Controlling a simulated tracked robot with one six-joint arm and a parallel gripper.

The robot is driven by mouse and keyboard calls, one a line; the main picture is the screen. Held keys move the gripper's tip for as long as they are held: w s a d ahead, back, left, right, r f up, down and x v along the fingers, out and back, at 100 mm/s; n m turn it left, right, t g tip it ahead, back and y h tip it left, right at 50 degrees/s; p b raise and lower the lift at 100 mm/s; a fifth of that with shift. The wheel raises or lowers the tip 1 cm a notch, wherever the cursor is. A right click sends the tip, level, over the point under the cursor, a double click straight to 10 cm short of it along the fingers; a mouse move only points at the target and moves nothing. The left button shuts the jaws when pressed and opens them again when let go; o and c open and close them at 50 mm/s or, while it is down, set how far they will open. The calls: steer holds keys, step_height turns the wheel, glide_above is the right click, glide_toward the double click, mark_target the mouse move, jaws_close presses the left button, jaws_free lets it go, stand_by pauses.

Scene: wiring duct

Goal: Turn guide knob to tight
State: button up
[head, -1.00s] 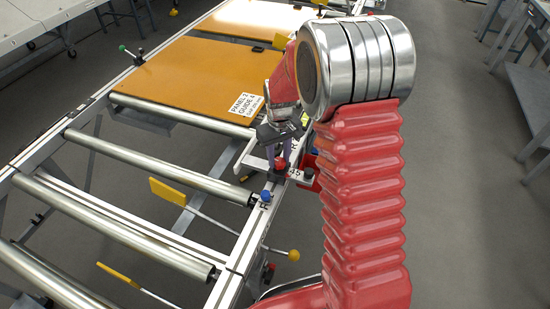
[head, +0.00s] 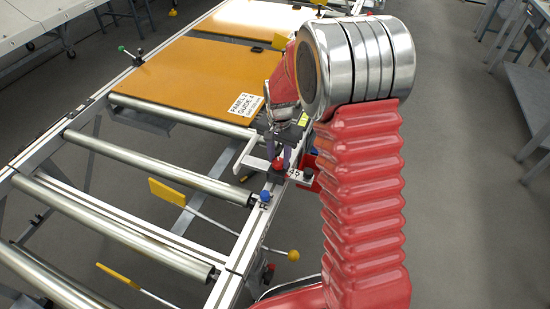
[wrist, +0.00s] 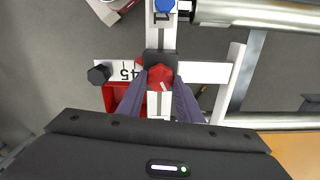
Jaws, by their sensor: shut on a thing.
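The red guide knob (wrist: 160,76) sits on a black block over the pale rail in the wrist view. It also shows in the head view (head: 279,167), below my gripper. My gripper (wrist: 160,88) is shut on the red knob from above, one dark finger on each side. In the head view my gripper (head: 280,156) is partly hidden by my arm. A white crossbar (wrist: 205,72) runs under the block, with a "45" label left of the knob. I cannot read any tight mark.
A blue knob (head: 265,196) sits farther along the rail, also in the wrist view (wrist: 165,5). A black knob (wrist: 98,74) and red bracket are left of the crossbar. Metal rollers (head: 160,165) and an orange panel (head: 185,75) with a label lie left of my arm.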

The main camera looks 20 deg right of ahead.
mark_target(279, 161)
steer(key=shift+w+r+m, duration=0.15)
steer(key=shift+w+m, duration=0.05)
steer(key=shift+m, duration=1.3)
steer(key=shift+a, duration=0.1)
steer(key=o, duration=1)
steer(key=shift+s, duration=0.1)
steer(key=shift+o, duration=0.2)
step_height(279, 161, up, 14)
steer(key=shift+f, duration=0.2)
